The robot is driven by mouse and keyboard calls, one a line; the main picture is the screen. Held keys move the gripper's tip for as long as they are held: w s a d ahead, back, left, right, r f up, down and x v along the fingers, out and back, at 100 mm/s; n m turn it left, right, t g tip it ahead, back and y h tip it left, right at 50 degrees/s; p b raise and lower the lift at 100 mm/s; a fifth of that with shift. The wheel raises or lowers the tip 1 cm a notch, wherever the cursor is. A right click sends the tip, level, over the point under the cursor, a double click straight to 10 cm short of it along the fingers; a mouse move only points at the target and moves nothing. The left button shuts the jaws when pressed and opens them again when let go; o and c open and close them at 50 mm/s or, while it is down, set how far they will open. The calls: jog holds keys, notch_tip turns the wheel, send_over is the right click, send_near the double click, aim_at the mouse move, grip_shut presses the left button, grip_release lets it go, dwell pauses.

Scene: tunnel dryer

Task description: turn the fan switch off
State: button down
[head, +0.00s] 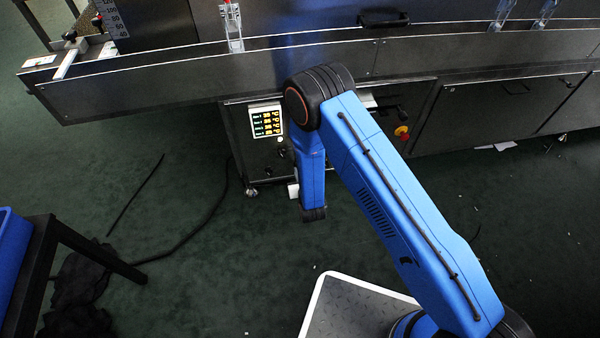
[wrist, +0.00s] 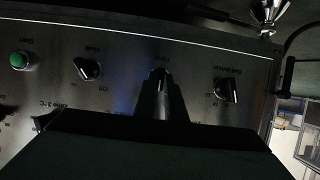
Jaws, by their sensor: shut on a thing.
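The fan switch (wrist: 159,77) is a dark knob in the middle of the steel control panel in the wrist view. The panel appears upside down there, and the small label by the knob is hard to read. My gripper (wrist: 160,103) reaches up from the bottom of the wrist view, its dark fingers closed around this knob. The fingers hide most of the knob, so its exact angle is unclear. In the head view my arm hides the switch and the fingertips.
The wrist view shows another knob (wrist: 87,69) and a green start button (wrist: 19,61) to the left, and a further knob (wrist: 226,90) to the right. In the head view, lit displays (head: 267,121) and a red emergency button (head: 402,131) sit on the dryer front under the long conveyor edge.

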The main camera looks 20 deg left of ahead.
jog(key=shift+a+n+t+h, duration=0.25)
jog(key=shift+n+t+h, duration=0.45)
jog(key=shift+n, duration=0.6)
jog(key=shift+a+n+t+h, duration=0.2)
jog(key=shift+n+t+h, duration=0.45)
jog(key=shift+n, duration=0.65)
jog(key=c, duration=1.8)
grip_release()
jog(key=shift+w, duration=0.15)
jog(key=shift+r, duration=0.1)
jog(key=v, duration=1.8)
jog(key=shift+f, duration=0.35)
